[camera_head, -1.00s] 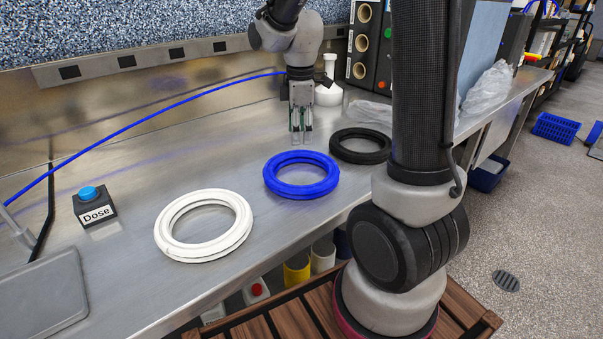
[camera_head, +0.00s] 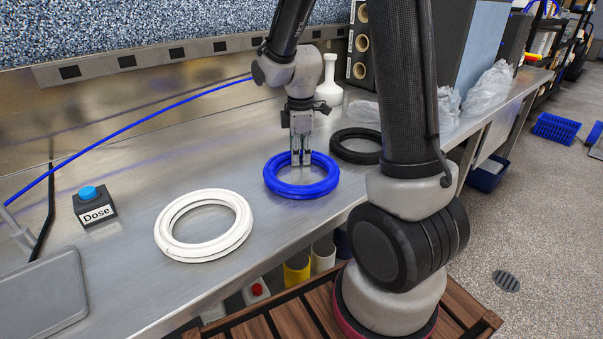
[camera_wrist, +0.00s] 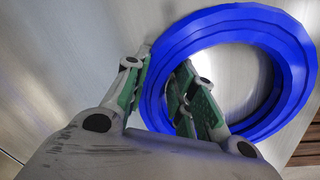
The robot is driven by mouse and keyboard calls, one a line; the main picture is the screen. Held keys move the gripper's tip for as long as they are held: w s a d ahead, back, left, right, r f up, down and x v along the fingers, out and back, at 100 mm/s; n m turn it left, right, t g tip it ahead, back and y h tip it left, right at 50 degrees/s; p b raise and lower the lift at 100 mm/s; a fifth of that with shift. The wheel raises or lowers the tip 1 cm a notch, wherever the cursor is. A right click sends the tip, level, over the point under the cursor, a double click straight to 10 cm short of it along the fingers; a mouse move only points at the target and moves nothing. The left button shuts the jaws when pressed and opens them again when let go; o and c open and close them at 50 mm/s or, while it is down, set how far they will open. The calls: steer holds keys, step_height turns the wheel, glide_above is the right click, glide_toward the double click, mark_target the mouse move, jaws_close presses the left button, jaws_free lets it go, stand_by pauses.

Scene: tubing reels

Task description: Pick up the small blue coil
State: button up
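The small blue coil (camera_head: 300,191) lies flat on the steel bench, between a white coil (camera_head: 165,230) and a black coil (camera_head: 345,156). My gripper (camera_head: 301,159) points down at the coil's far rim. In the wrist view, the blue coil (camera_wrist: 300,70) fills the upper right. My gripper (camera_wrist: 166,62) is open there, with one green-padded finger outside the ring and the other inside its opening. The band of the coil passes between the fingers. I see a gap on the band's sides, but cannot tell exact contact.
A Dose button box (camera_head: 94,207) stands at the left, near a grey flat plate (camera_head: 40,298). A white bottle (camera_head: 329,85) and a rack with round holes (camera_head: 364,45) stand behind. A blue tube (camera_head: 130,125) runs along the back. Clear plastic bags (camera_head: 490,85) lie at the right.

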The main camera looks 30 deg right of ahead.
jaws_close()
steer(key=shift+r, duration=0.1)
